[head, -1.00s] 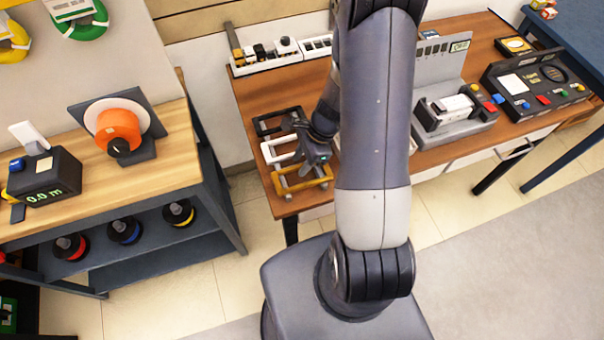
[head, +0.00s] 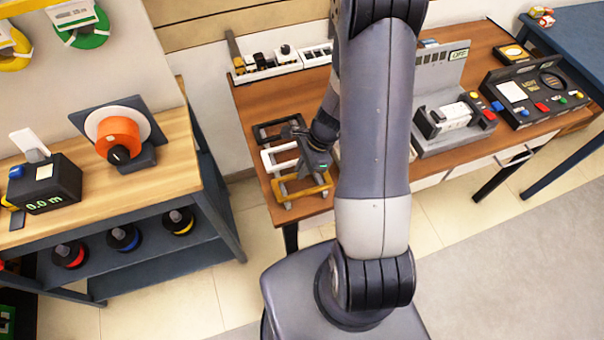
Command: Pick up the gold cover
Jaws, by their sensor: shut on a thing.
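The gold cover (head: 300,191) is an open, gold-coloured frame at the front left of the brown desk (head: 268,112). A white frame (head: 280,160) and a black frame (head: 268,131) of similar shape lie behind it. My gripper (head: 318,172) is at the gold cover's back right side, shut on it. The fingertips are small and partly hidden by the gripper's own body, so the exact grip is unclear. I cannot tell whether the cover is clear of the desk.
A grey machine (head: 450,120) and a black control panel (head: 535,90) stand on the desk to the right. A white rack (head: 272,66) lines the back. A wooden bench (head: 180,160) with an orange spool (head: 118,136) is at left. A floor gap separates bench and desk.

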